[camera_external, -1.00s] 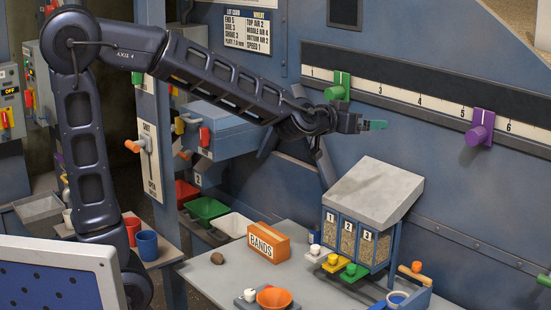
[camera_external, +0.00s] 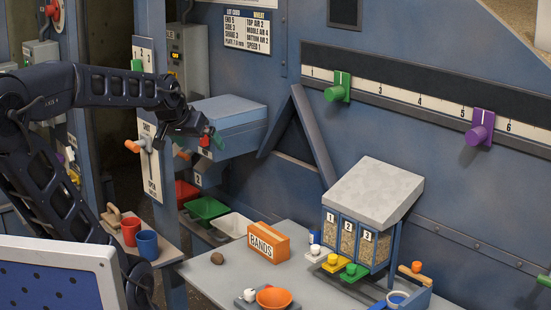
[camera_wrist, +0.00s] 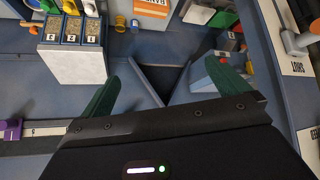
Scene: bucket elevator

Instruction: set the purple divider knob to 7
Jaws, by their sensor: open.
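The purple divider knob (camera_external: 480,127) sits on the white number scale (camera_external: 400,100) on the blue wall, between the 5 and the 6. No 7 shows on the part of the scale in view. In the wrist view a purple piece (camera_wrist: 10,132) shows at the left edge on the scale strip, partly cut off. My gripper (camera_external: 212,140) is far to the left of the knob, in front of the blue box by the SHUT/OPEN panel. In the wrist view its green fingers (camera_wrist: 160,85) are apart, with nothing held between them.
A green knob (camera_external: 338,88) sits on the same scale near the 2. The grey-topped three-bin dispenser (camera_external: 375,190) and an orange BANDS box (camera_external: 268,243) stand on the table below. The blue box (camera_external: 228,125) is close to my gripper. The wall before the scale is clear.

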